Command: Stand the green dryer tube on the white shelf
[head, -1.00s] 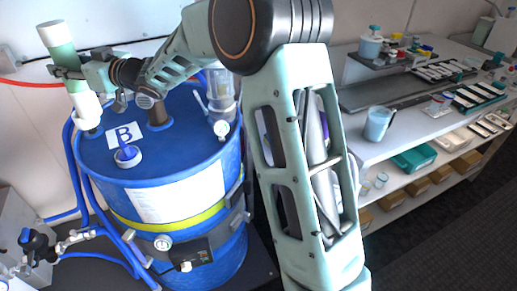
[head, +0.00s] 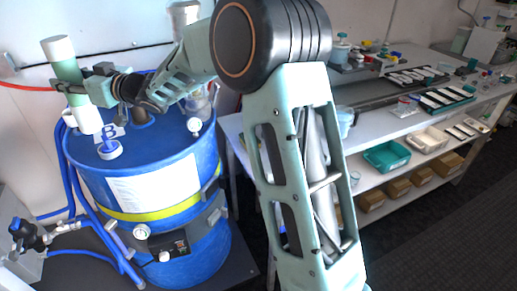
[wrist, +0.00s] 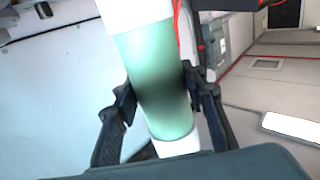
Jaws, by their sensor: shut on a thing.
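The green dryer tube (head: 66,71) has a green middle and white ends, and is slightly tilted in the head view. My gripper (head: 70,86) is shut around its middle, at the upper left. The tube's lower white end shows in front of the blue drum's top edge; whether it touches anything there I cannot tell. The wrist view shows the tube (wrist: 150,65) between my gripper's fingers (wrist: 160,105). A white shelf (head: 372,190) runs below the white worktop (head: 385,125) on the right, far from my gripper and partly hidden by my arm.
Trays and small items crowd the worktop's back. Dark floor (head: 440,240) lies open at right.

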